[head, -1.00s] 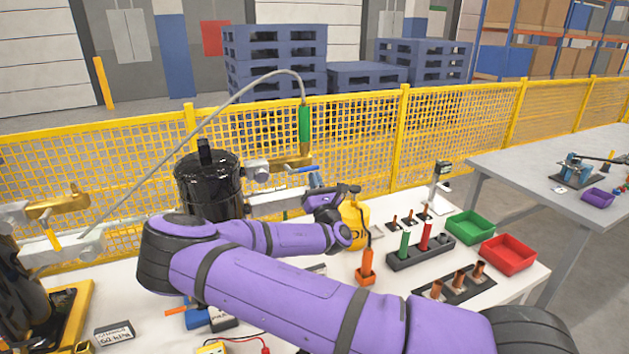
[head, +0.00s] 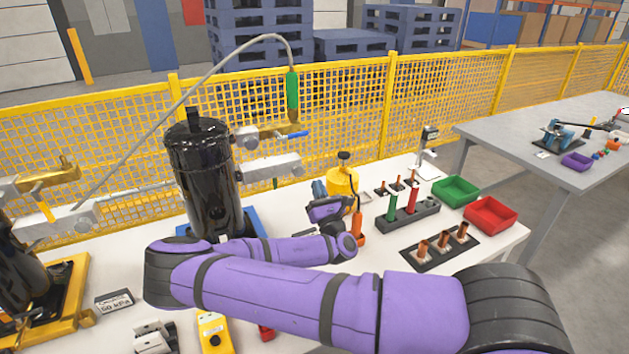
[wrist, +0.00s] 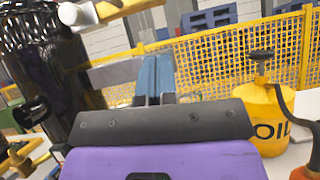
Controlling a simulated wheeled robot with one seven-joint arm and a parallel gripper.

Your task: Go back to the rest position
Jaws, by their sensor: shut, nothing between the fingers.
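My gripper (head: 319,188) is beyond my purple wrist in the head view, just left of the yellow oil can (head: 342,181). In the wrist view its blue fingers (wrist: 153,78) are together, with nothing between them. The oil can (wrist: 258,115), marked OIL, stands to the right there, apart from the fingers. The black compressor (head: 203,172) stands upright on a blue base to the left of my gripper. It also shows at the left of the wrist view (wrist: 50,55). My forearm hides part of the white table.
On the table (head: 385,262) are a green bin (head: 456,190), a red bin (head: 491,214), a dark rack (head: 408,217) and copper fittings (head: 443,240). A yellow meter (head: 215,335) lies near the front. A hose with a green handle (head: 292,95) hangs above. A yellow mesh fence (head: 345,110) runs behind.

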